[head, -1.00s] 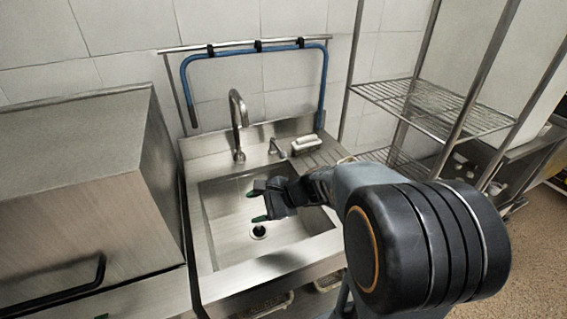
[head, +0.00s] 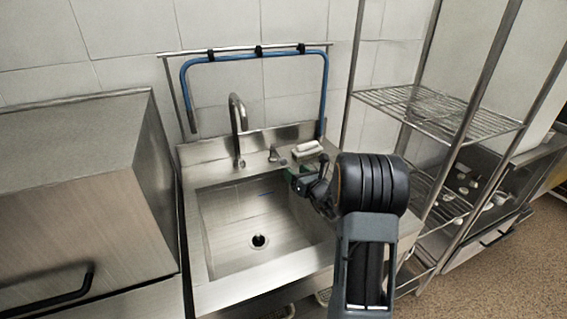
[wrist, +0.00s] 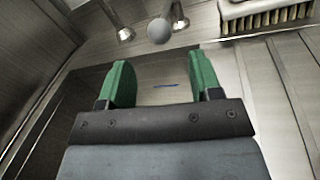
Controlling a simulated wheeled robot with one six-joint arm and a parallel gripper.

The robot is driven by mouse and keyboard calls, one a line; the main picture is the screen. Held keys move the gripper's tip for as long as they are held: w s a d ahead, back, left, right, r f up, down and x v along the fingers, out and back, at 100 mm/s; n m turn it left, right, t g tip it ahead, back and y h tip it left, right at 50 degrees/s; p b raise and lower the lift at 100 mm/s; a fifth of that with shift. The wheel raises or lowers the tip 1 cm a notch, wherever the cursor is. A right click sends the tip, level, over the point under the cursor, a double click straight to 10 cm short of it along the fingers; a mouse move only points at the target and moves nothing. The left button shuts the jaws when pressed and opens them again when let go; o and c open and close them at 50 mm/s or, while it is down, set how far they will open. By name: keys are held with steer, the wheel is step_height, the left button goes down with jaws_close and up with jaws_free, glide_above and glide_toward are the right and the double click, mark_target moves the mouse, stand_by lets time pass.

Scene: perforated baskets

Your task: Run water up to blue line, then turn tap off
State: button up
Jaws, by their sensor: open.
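The sink basin (head: 225,225) is steel, with a dark drain (head: 258,241) in its floor. I see no water in it and no stream from the curved spout (head: 236,115). The tap lever (head: 274,155) stands right of the spout; its round grey knob (wrist: 159,31) shows in the wrist view beyond my fingertips. A short blue line (wrist: 165,86) is on the basin's back wall, seen between my fingers. My gripper (head: 290,174) is open and empty over the basin's back right corner, close to the lever and apart from it. Its green fingers (wrist: 160,66) point toward the knob.
A brush (head: 306,147) lies on the ledge right of the lever; its bristles (wrist: 268,20) show in the wrist view. A blue hose (head: 255,55) hangs on the wall. A steel cabinet (head: 75,190) stands left and a wire rack (head: 440,108) right. The basin's middle is free.

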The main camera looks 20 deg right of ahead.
mark_target(284, 161)
steer(key=w, duration=0.2)
steer(key=w+a, duration=0.1)
steer(key=w, duration=0.4)
steer(key=shift+w+a, duration=0.25)
steer(key=shift+w, duration=0.15)
jaws_close()
